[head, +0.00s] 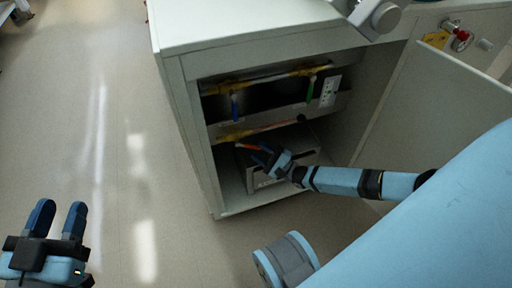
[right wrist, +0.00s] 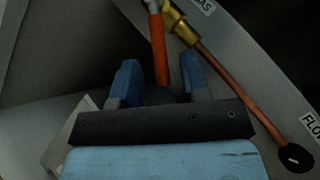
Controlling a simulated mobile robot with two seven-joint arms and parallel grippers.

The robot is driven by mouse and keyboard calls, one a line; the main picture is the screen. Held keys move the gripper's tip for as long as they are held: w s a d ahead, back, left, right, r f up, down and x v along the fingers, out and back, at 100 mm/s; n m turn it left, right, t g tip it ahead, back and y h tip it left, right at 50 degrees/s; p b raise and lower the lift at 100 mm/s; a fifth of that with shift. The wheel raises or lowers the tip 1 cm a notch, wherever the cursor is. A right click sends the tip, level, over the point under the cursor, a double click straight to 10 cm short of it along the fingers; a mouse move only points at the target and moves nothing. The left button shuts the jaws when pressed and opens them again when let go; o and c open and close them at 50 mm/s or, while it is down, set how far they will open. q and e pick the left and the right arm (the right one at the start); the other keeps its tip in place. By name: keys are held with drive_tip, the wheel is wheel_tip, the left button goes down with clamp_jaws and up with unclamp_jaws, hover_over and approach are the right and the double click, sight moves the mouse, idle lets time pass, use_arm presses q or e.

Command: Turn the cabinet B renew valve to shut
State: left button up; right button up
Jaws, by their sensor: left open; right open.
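The open cabinet (head: 190,120) holds brass pipework with a blue lever (head: 235,107), a green lever (head: 310,89) and a lower orange lever (head: 247,147). No label reading renew is legible, so I cannot tell from lettering which lever is the renew valve. My right gripper (head: 264,155) is inside the cabinet, open, at the orange lever. In the right wrist view, the orange lever (right wrist: 158,48) runs down between the two open fingers, with a gap on each side. My left gripper (head: 58,212) is open and empty above the floor at lower left.
A grey box (head: 265,181) lies on the cabinet floor below my right gripper. A copper pipe (right wrist: 233,76) and a black round knob (right wrist: 297,157) are beside the lever. The cabinet door (head: 405,100) stands open at right. The floor at left is clear.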

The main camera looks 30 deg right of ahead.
use_arm(q)
drive_tip(key=shift+s+d+f+n+g+y+p, duration=0.15)
drive_tip(key=shift+s+d+f+n+g+p, duration=0.2)
drive_tip(key=shift+n+p, duration=0.25)
drive_tip(key=shift+s+d+f+n+g+y+p, duration=0.15)
drive_tip(key=shift+s+n+g+p, duration=0.1)
drive_tip(key=shift+s+n+p, duration=0.25)
use_arm(e)
drive_tip(key=v, duration=1.2)
use_arm(q)
drive_tip(key=shift+w+r, duration=0.1)
drive_tip(key=shift+w, duration=0.05)
